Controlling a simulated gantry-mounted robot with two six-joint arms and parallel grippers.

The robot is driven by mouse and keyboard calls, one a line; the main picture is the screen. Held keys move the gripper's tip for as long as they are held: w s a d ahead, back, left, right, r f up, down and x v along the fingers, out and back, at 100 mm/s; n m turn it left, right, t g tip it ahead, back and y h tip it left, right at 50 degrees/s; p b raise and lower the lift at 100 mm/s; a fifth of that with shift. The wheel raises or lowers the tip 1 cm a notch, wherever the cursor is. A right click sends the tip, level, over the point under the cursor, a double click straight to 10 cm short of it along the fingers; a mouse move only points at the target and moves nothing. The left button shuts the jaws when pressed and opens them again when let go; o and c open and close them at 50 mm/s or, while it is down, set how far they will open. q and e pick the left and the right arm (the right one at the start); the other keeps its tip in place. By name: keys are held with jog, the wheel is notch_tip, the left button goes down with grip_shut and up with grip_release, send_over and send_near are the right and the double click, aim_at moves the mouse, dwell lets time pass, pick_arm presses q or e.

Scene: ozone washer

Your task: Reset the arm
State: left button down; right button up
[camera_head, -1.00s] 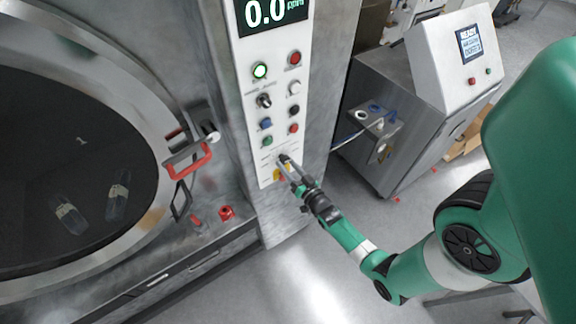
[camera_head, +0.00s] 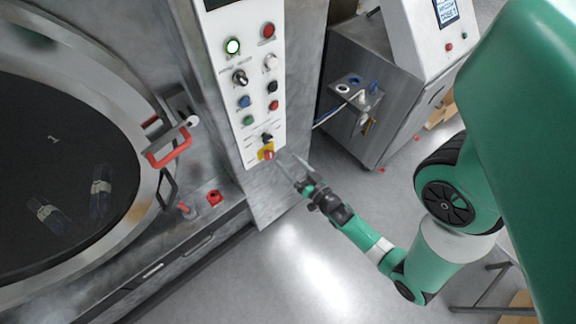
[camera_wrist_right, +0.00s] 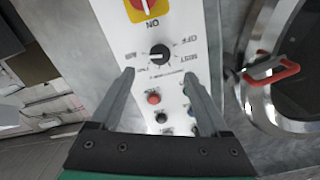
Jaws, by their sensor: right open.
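My right arm (camera_head: 395,262) is green and reaches in from the right. Its gripper (camera_head: 290,170) is open and empty, just off the lower right edge of the white control panel (camera_head: 235,90). In the right wrist view, its two grey fingers (camera_wrist_right: 157,85) are spread apart in front of the panel, with a black rotary knob (camera_wrist_right: 160,52) beyond them and between their tips. The yellow and red switch (camera_head: 267,152) shows at the panel's bottom, and at the top of the wrist view. My left gripper is not in view.
A round washer door with a dark window (camera_head: 60,160) and a red handle (camera_head: 168,148) stands at left. A grey cabinet unit (camera_head: 370,100) stands at right. The floor (camera_head: 300,255) between is clear.

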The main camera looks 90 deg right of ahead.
jog(key=shift+v, duration=0.8)
jog(key=shift+a, duration=0.1)
